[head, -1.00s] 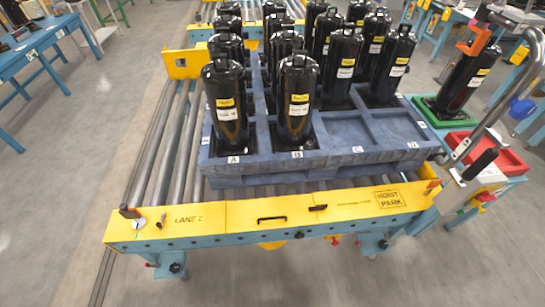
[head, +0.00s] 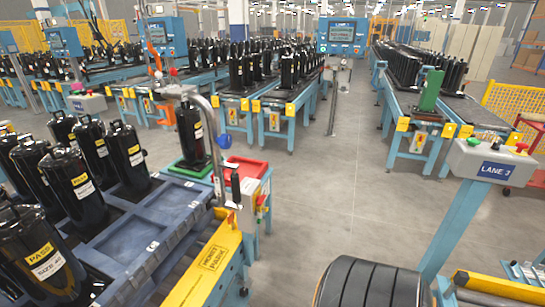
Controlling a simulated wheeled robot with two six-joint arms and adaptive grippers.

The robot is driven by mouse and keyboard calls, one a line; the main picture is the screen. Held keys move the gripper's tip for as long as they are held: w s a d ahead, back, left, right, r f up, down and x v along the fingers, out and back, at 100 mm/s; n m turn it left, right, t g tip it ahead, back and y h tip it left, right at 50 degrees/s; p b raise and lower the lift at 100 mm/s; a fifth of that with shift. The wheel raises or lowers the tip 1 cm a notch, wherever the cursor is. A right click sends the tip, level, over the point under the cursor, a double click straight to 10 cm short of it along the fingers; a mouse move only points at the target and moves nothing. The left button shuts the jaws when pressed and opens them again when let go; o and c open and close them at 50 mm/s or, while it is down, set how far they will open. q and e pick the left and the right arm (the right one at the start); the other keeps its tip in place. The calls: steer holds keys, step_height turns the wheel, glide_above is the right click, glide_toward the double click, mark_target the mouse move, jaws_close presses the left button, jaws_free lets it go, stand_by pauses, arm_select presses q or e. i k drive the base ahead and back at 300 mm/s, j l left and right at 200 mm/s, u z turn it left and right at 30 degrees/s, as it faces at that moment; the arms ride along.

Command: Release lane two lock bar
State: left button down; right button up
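The lane two lock bar cannot be made out in the head view. The right end of the yellow front beam (head: 203,275), marked HOIST PARK, shows at the lower left. Its LANE 2 end is out of frame. Behind it sits the blue pallet (head: 135,245) with several black compressors (head: 77,185) standing upright in its left cells. The cells near its right edge are empty. Neither of my grippers is in view.
A post with a curved metal handle (head: 215,140) stands beside a red tray (head: 247,169) and a lone compressor (head: 191,135). A control box labelled LANE 3 (head: 490,162) stands at right. A dark ribbed rounded object (head: 370,285) fills the bottom centre. Grey floor lies open between.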

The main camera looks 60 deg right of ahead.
mark_target(260, 209)
steer(key=z, duration=1.75)
